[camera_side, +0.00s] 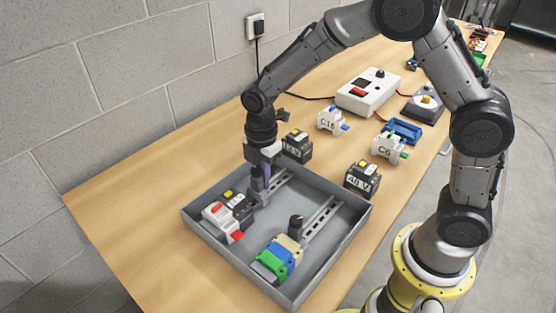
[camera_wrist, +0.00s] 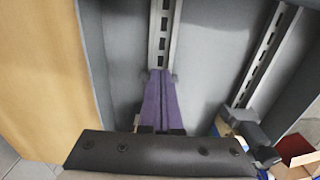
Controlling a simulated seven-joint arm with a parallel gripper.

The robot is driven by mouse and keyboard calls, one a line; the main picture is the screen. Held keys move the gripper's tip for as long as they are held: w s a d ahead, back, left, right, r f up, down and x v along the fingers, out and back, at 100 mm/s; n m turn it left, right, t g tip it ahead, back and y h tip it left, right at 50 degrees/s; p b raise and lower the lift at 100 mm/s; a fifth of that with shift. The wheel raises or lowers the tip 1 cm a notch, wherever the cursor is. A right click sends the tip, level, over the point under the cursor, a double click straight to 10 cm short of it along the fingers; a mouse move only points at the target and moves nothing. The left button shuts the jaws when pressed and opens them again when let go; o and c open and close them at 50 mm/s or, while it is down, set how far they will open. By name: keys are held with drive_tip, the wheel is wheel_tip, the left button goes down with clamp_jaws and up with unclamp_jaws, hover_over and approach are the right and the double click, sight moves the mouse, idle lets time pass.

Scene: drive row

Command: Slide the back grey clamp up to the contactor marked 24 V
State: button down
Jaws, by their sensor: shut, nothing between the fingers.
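A grey metal rail (camera_side: 280,182) lies along the back side of the tray. On its near end sit a black contactor with a yellow top (camera_side: 238,203) and a white breaker with red parts (camera_side: 216,215); I cannot read the contactor's marking. My gripper (camera_side: 261,193) points down at this rail, just beyond the contactor, with its purple fingers shut and empty. The back grey clamp (camera_side: 263,201) is mostly hidden at the fingertips. In the wrist view, my fingers (camera_wrist: 161,78) are over the rail (camera_wrist: 164,35), with small grey edges of the clamp (camera_wrist: 173,78) beside them.
The grey tray (camera_side: 330,253) has a second rail (camera_side: 322,216) with a dark clamp (camera_side: 296,222) and green, blue and beige terminals (camera_side: 275,256). Outside stand a contactor marked 48 V (camera_side: 362,180), another contactor (camera_side: 297,145), breakers C16 (camera_side: 331,121) and C6 (camera_side: 386,148), and a control box (camera_side: 367,92).

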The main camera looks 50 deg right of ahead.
sight(254, 179)
drive_tip(key=shift+a, duration=2.15)
drive_tip(key=shift+d, duration=0.15)
drive_tip(key=shift+d, duration=0.45)
drive_tip(key=shift+r, duration=5)
